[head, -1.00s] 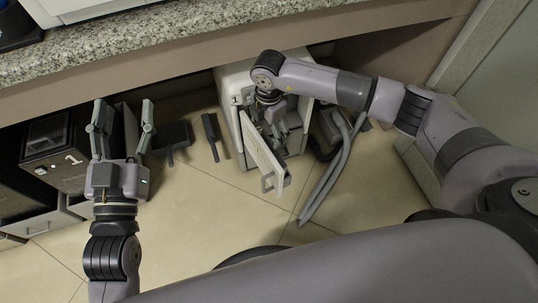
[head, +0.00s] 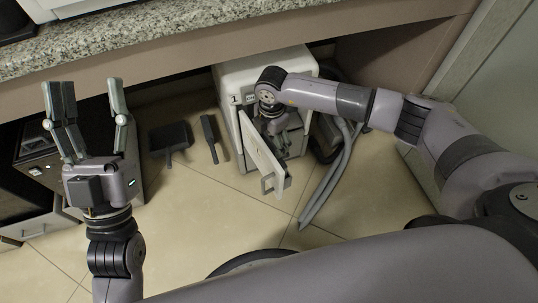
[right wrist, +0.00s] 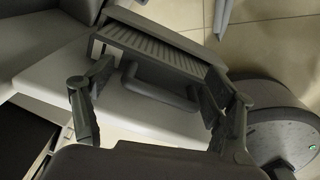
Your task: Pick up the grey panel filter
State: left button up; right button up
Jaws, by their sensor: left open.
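The grey panel filter (right wrist: 150,48) shows in the right wrist view as a pleated panel with a grey frame, just beyond my right fingertips. A grey bar handle (right wrist: 160,88) lies in front of it. My right gripper (right wrist: 157,72) has its fingers wide apart, one near each end of the panel; I see no clear grip on it. In the head view the right gripper (head: 276,125) is at the opening of the white box (head: 233,76), mostly hidden by its wrist and the door. My left gripper (head: 92,102) is open and empty at the left.
The white box's door (head: 264,160) stands open with a handle. Grey hoses (head: 325,188) lie on its right. A dustpan (head: 170,137) and a dark brush (head: 209,138) lie on its left. Black cabinets (head: 38,158) stand at far left under the granite counter (head: 130,38). The front floor is clear.

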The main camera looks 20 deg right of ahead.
jog(key=c, duration=1.5)
